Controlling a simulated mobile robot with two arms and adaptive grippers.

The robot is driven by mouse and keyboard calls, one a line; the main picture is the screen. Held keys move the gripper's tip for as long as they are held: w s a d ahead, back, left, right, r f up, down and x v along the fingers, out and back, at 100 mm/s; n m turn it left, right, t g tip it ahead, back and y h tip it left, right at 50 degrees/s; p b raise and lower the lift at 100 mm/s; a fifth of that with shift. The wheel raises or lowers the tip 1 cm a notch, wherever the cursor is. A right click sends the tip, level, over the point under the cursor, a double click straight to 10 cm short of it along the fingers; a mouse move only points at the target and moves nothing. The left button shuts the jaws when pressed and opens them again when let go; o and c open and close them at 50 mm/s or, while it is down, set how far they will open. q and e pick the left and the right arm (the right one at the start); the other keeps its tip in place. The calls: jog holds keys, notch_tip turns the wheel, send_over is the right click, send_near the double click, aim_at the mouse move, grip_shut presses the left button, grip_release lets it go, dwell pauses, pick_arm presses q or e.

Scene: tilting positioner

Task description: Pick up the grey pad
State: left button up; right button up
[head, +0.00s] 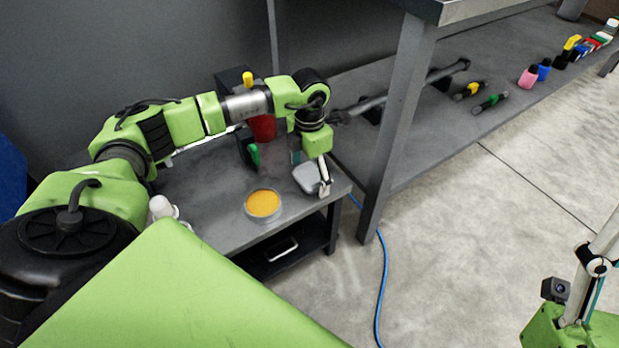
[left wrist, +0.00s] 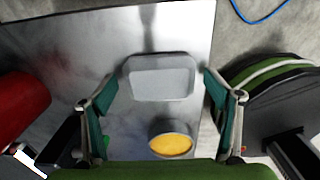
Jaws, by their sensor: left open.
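The grey pad (head: 306,179) is a light grey, rounded rectangular piece near the right end of the small metal table. In the left wrist view the pad (left wrist: 161,78) lies flat with its whole top showing. My left gripper (head: 311,172) points down at it, with a finger to each side. In the left wrist view the open gripper (left wrist: 163,74) has nothing between its teal-lined fingers, and the pad appears between their tips. I cannot tell how high the tips are. Part of my right gripper (head: 592,285) shows at the bottom right, cut off by the frame edge.
A round dish with orange-yellow contents (head: 262,204) stands close to the pad. A red container (head: 262,128) and a green item (head: 254,155) are farther back on the small table (head: 215,200). A workbench leg (head: 397,130) rises just right of the table. A blue cable (head: 384,270) crosses the floor.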

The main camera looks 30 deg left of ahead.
pick_arm(q)
jog(key=shift+c, duration=0.4)
jog(key=c, duration=1.1)
jog(key=shift+r, duration=0.1)
